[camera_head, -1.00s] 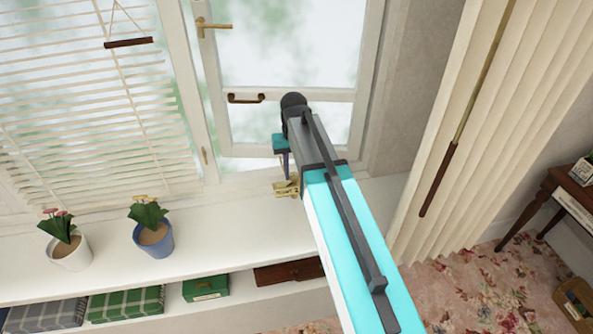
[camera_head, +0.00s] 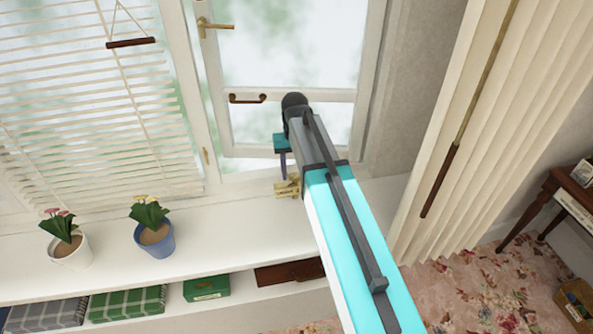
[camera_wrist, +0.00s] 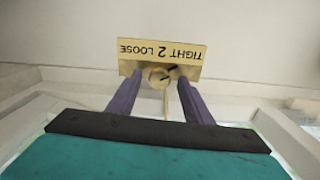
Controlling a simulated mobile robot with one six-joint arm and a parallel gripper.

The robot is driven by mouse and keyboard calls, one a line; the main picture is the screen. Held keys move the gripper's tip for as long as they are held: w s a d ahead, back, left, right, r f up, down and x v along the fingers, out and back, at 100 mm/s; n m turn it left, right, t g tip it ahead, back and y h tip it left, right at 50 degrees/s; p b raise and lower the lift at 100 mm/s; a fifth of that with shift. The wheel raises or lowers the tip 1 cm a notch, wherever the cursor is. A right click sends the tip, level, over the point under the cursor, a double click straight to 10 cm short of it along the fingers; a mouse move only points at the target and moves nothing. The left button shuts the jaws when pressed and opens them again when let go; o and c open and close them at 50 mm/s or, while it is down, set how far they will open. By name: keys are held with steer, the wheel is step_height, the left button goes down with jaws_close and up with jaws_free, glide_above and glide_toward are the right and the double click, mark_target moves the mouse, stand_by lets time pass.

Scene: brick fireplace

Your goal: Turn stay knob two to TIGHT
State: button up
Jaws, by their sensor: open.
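The brass label plate (camera_wrist: 178,54) reads TIGHT 2 LOOSE and appears upside down in the wrist view. Stay knob two (camera_wrist: 158,76) is a round brass knob at the plate's edge, with a dark mark on it. My gripper (camera_wrist: 154,72) is open, with one purple finger on each side of the knob. I cannot tell whether the fingers touch it. In the head view the brass stay fitting (camera_head: 287,186) sits at the window's foot, partly hidden by my arm, with my gripper (camera_head: 284,172) right above it.
The window (camera_head: 290,50) has a brass handle and a lower pull bar. A white potted plant (camera_head: 66,246) and a blue potted plant (camera_head: 154,236) stand on the sill (camera_head: 235,232) to the left. A pleated curtain (camera_head: 475,130) hangs on the right.

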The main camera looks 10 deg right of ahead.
mark_target(295, 176)
step_height(295, 176, up, 14)
steer(key=p, duration=0.8)
steer(key=shift+p, duration=0.3)
steer(key=shift+s+f, duration=0.15)
steer(key=shift+f, duration=0.05)
stand_by(0.3)
